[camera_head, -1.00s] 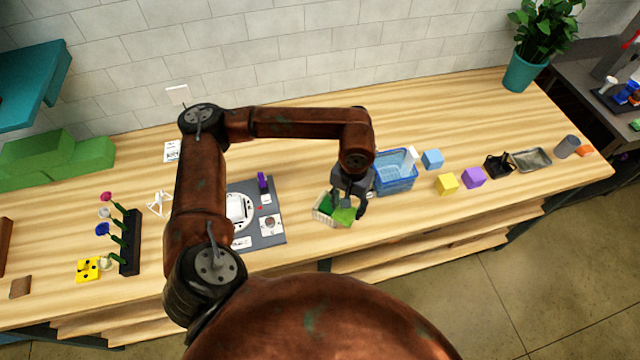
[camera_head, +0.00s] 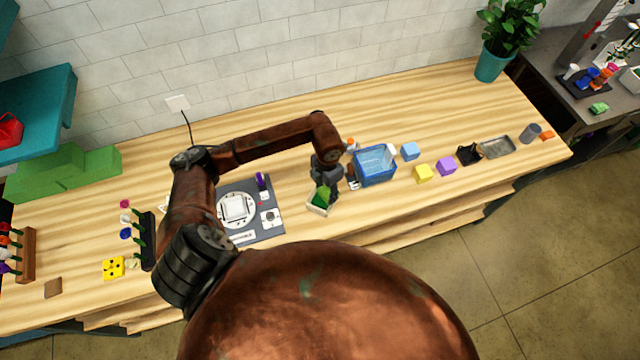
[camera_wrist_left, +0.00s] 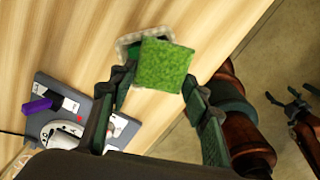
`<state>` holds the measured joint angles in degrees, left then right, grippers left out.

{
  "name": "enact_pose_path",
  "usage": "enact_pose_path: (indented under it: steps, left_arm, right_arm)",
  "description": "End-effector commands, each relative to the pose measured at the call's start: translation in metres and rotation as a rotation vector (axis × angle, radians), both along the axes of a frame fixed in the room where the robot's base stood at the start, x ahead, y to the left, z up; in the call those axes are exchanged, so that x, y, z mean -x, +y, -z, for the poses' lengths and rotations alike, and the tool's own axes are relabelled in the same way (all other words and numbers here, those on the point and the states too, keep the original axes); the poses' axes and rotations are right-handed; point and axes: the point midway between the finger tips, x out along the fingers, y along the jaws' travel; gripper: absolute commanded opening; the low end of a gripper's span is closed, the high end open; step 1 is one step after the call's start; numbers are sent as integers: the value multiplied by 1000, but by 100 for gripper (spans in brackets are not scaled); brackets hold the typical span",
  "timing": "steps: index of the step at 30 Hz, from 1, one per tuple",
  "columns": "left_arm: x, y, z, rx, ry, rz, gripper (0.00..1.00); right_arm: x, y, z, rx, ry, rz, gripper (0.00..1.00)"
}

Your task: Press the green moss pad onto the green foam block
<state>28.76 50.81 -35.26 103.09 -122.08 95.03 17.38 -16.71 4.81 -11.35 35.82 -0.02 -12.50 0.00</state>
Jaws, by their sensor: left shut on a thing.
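The green moss pad (camera_wrist_left: 166,66) is a square, textured pad between the fingers of my left gripper (camera_wrist_left: 155,88). In the head view my left gripper (camera_head: 328,188) is over a small pale basket (camera_head: 317,209), with green (camera_head: 321,196) showing at its tips. In the left wrist view the pad overlaps the basket (camera_wrist_left: 128,42) and hides most of its inside. A darker green part shows beside the pad; I cannot tell if it is the foam block or whether the pad touches it. My right gripper (camera_wrist_left: 294,105) shows at the right with its fingers apart and empty.
A blue basket (camera_head: 375,166) stands just right of my left gripper. A grey board with a white round device (camera_head: 237,208) lies to the left. Blue, yellow and purple cubes (camera_head: 446,166) are farther right. Large stepped green blocks (camera_head: 65,172) stand at the far left.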

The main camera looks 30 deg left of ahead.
Motion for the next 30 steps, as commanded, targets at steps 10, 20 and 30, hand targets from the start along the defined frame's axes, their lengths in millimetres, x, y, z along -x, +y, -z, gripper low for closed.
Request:
enact_pose_path:
  steps: [10, 20, 30]
  left_arm:
    - [10, 16, 6, 0, 1, -467, 33]
    - [10, 16, 19, 0, 0, -484, 33]
    - [10, 16, 41, 0, 0, -482, 33]
  right_arm:
    - [15, 10, -24, -10, 19, 4, 83]
    - [13, 7, -17, -7, 17, 3, 83]
    - [12, 1, -4, -1, 15, 1, 83]
